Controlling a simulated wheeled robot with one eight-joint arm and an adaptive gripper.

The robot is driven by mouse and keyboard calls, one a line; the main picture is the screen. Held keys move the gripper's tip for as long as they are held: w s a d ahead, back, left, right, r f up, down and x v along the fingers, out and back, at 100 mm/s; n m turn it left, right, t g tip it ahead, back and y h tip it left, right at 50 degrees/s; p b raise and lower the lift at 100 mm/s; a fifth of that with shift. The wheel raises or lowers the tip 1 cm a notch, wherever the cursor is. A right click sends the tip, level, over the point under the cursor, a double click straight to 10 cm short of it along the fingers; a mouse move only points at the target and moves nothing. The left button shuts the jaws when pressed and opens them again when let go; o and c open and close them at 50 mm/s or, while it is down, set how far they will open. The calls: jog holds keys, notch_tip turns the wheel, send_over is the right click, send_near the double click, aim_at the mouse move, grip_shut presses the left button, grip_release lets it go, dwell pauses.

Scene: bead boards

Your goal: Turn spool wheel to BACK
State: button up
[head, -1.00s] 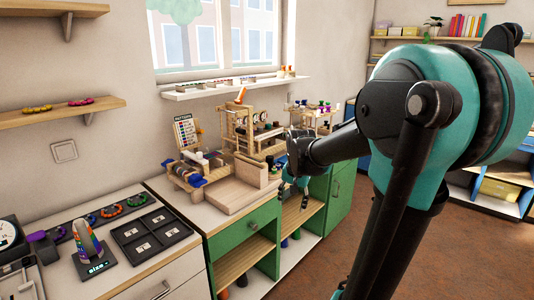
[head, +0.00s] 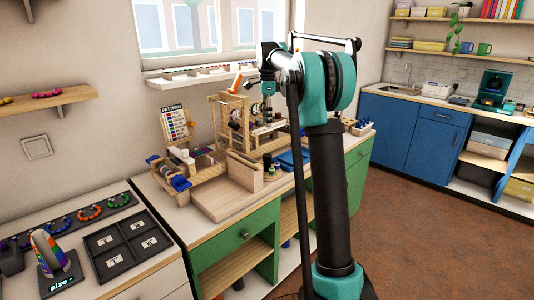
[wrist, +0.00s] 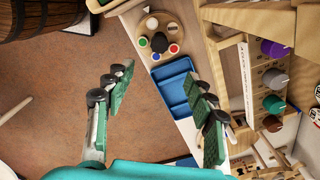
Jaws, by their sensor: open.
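A round wooden disc (wrist: 147,28) with coloured spots and a dark knob (wrist: 159,42) lies flat at the top of the wrist view; it may be the spool wheel, but I see no readable BACK mark. In the head view, my gripper (head: 268,88) is small, above the wooden bead frames.
A blue tray (wrist: 177,88) lies between disc and fingers; it also shows in the head view (head: 291,160). A wooden frame (head: 228,115) and a pattern board (head: 174,122) crowd the bench. A barrel (wrist: 50,18) stands at upper left.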

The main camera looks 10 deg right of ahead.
aim_at(267, 155)
notch_tip(267, 155, down, 16)
jog(key=shift+f, duration=0.1)
dwell(0.4)
jog(key=c, duration=1.2)
jog(key=shift+o, duration=0.2)
jog(key=shift+n, duration=0.4)
jog(key=n, duration=0.6)
jog(key=shift+n, duration=0.4)
jog(key=n, duration=0.6)
jog(key=shift+n, duration=0.4)
